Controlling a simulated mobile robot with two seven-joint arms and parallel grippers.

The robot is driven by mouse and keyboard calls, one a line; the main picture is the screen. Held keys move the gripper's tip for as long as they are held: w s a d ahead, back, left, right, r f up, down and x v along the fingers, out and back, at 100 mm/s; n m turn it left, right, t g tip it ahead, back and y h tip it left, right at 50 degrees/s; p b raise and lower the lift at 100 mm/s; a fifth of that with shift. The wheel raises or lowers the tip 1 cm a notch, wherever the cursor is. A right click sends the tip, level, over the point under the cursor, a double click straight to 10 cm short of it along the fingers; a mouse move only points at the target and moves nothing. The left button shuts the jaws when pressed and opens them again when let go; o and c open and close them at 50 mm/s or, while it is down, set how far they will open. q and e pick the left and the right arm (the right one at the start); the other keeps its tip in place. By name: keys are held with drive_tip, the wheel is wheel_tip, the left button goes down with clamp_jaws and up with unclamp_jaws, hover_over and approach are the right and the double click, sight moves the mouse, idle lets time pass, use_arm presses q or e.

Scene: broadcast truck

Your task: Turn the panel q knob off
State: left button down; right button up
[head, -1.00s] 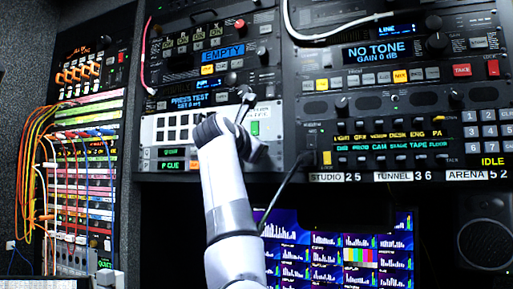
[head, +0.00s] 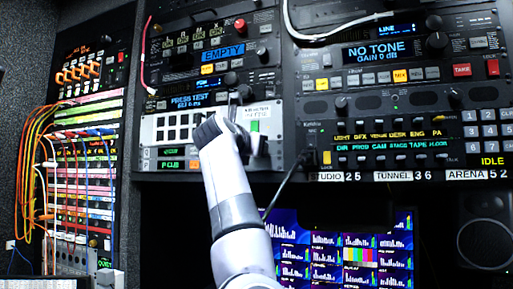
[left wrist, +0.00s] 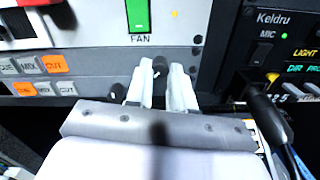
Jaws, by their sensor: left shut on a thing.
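A dark knob (left wrist: 159,68) on the grey lower strip of the light panel (head: 150,133) stands between my left fingertips in the left wrist view. A small white mark shows on the knob, but I cannot read its setting. My left gripper (left wrist: 161,78) is shut on this knob, just below the green FAN switch (left wrist: 138,14). In the head view my left arm reaches up to the panel's right part, and its wrist hides the knob. My right gripper is in neither view.
Orange and white buttons (left wrist: 50,65) lie left of the fingers. A black cable plug (left wrist: 262,105) hangs close on the right, beside the Keldru MIC panel (left wrist: 275,35). Monitor screens (head: 345,250) stand below. Coloured patch cables (head: 40,150) fill the left rack.

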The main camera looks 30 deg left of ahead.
use_arm(q)
drive_tip(key=shift+w+f, duration=0.1)
drive_tip(key=shift+f, duration=0.15)
drive_tip(key=c, duration=1.2)
unclamp_jaws()
drive_tip(key=shift+o, duration=1.1)
drive_tip(key=shift+r, duration=0.15)
drive_tip(key=b+v, duration=0.2)
drive_tip(key=v, duration=0.5)
drive_tip(key=shift+b, duration=0.4)
